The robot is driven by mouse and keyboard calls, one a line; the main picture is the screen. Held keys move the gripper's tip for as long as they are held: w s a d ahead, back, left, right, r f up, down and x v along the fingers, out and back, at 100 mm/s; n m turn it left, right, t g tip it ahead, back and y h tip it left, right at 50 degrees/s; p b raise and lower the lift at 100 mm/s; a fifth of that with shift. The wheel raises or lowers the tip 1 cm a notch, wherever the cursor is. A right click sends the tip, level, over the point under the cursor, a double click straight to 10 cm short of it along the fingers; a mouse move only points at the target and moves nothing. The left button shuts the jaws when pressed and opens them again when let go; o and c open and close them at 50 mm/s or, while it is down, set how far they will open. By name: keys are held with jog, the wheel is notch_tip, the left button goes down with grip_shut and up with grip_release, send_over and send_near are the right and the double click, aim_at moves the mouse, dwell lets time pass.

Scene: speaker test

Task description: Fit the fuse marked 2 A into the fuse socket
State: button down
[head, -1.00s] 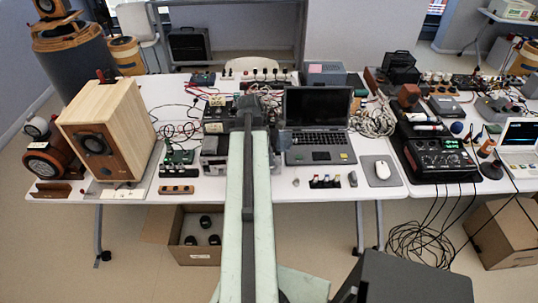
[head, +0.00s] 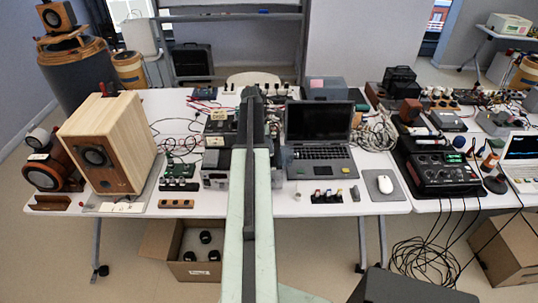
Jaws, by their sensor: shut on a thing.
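A small dark rack (head: 327,197) with several small parts, with red, blue and yellow among their colours, stands at the table's front edge below the laptop; these may be fuses, but no marking is readable. I cannot make out a fuse socket for certain. My pale green arm reaches up the middle of the head view. The dark end of my arm, with my gripper (head: 250,96), is over the equipment left of the laptop. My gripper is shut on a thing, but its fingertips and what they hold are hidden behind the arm.
A wooden speaker (head: 112,140) stands on the left. A green circuit board (head: 180,175) and stacked devices (head: 216,160) lie left of my arm.

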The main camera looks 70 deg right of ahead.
notch_tip(320, 180, down, 4)
jog(key=b, duration=0.4)
jog(key=shift+d, duration=0.1)
jog(key=shift+r+p, duration=0.2)
jog(key=shift+p, duration=0.1)
jog(key=c, duration=1.3)
grip_release()
jog(key=shift+r, duration=0.1)
jog(key=p+v, duration=1.1)
jog(key=v, duration=0.1)
jog(key=shift+w+p, duration=0.1)
jog(key=shift+p, duration=0.2)
